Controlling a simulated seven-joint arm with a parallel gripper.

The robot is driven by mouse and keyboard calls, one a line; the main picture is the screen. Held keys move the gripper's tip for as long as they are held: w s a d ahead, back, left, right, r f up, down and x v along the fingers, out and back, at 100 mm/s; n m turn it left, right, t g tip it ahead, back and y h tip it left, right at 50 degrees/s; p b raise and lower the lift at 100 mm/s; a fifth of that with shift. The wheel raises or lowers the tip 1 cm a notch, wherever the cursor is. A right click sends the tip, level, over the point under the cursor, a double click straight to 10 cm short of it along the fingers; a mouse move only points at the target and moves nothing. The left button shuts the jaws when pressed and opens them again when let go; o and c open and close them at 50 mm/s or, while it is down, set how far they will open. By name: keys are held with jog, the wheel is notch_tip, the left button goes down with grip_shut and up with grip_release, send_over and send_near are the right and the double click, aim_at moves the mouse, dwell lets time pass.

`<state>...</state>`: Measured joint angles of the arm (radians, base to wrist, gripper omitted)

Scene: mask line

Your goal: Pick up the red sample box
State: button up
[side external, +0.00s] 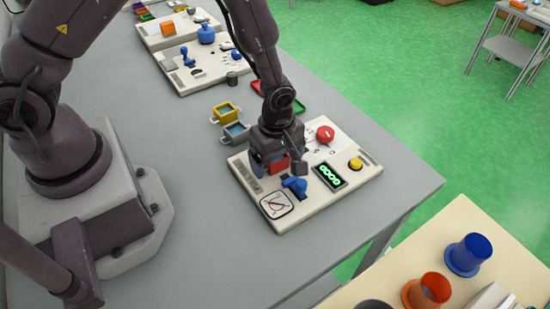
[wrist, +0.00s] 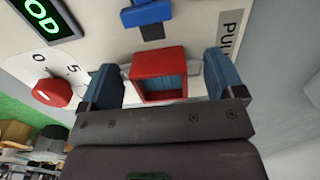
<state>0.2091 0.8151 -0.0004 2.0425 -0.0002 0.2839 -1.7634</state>
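The red sample box (wrist: 159,70) is a small red open-topped box with a bluish inside. In the wrist view it sits between the two blue fingers of my gripper (wrist: 158,64), with a visible gap on each side. My gripper is open around it and does not appear to touch it. In the side view the box (side external: 273,167) shows as a red patch below my gripper (side external: 277,163), partly hidden by it, over the white panel (side external: 318,206). I cannot tell how far down the fingers reach beside the box.
The table in front is clear.

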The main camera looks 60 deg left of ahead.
jog(key=shift+c, duration=1)
jog(key=r, duration=0.9)
jog(key=shift+w+a+r, duration=0.1)
jog(key=shift+a+r, duration=0.15)
jog(key=shift+a, duration=0.05)
jog(key=a+r+n, duration=0.2)
jog(key=a, duration=1.1)
jog(key=shift+m, duration=0.9)
jog(key=w+f, duration=0.3)
jog(key=w, duration=0.1)
jog(key=w+a+f, duration=0.1)
jog(key=w+f, duration=0.1)
jog(key=w, duration=0.2)
jog(key=w+a+f, duration=0.1)
jog(key=w+f, duration=0.2)
jog(key=w, duration=0.2)
jog(key=shift+w+f, duration=0.1)
jog(key=shift+f, duration=0.2)
jog(key=shift+w+a+f, duration=0.15)
jog(key=shift+w+f, duration=0.25)
jog(key=shift+f, duration=0.1)
jog(key=shift+w+f, duration=0.15)
jog(key=shift+f, duration=1.5)
